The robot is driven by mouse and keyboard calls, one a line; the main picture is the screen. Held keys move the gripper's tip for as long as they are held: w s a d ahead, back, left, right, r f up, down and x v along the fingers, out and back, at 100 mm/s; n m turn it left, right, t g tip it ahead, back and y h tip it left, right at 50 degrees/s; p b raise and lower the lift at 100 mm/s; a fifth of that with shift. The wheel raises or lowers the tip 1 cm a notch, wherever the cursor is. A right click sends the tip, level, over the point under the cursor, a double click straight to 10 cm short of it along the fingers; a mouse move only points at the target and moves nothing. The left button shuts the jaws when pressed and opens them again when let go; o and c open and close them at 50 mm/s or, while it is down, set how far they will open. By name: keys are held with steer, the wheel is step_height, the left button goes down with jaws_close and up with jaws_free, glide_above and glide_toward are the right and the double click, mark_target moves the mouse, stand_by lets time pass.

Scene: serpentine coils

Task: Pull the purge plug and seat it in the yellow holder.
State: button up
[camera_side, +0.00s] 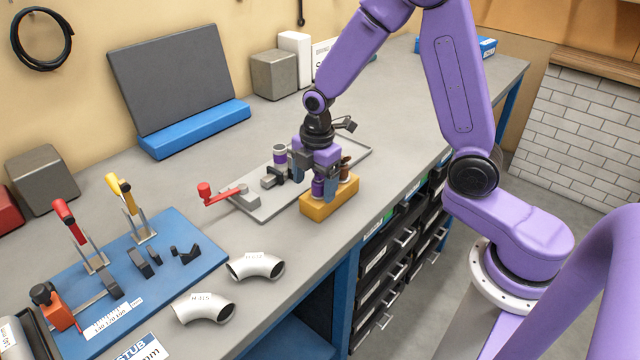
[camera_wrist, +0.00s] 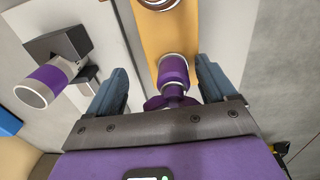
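The yellow holder (camera_side: 322,207) is a block near the front edge of the bench, and it also shows in the wrist view (camera_wrist: 190,22). A purple plug with a silver ring, apparently the purge plug (camera_wrist: 174,72), stands at the holder's near end; it also shows in the side view (camera_side: 318,187). My gripper (camera_wrist: 162,68) is low over the holder with a finger on each side of the plug. Gaps show between the plug and both fingers, so it looks open. The plug's lower end is hidden. In the side view my gripper (camera_side: 316,182) partly covers the plug.
A brown, copper-ringed piece (camera_side: 345,168) stands at the holder's other end. A purple-banded pipe (camera_wrist: 45,85) with a grey block is close by on a grey tray (camera_side: 262,212).

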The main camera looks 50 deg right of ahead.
mark_target(320, 195)
steer(key=s+f, duration=0.2)
steer(key=shift+a+f+g, duration=0.15)
steer(key=shift+f+g, duration=0.25)
steer(key=shift+w+r, duration=0.1)
steer(key=shift+r, duration=0.3)
steer(key=shift+t, duration=0.4)
steer(key=r, duration=0.6)
steer(key=w+r, duration=0.1)
steer(key=r, duration=0.3)
steer(key=shift+w+d, duration=0.1)
steer(key=shift+d, duration=0.1)
steer(key=s+r+m, duration=0.1)
steer(key=s+m, duration=0.4)
steer(key=s, duration=2)
steer(key=shift+s+a+r+g, duration=0.2)
steer(key=shift+a+r+g, duration=0.1)
steer(key=shift+a, duration=0.15)
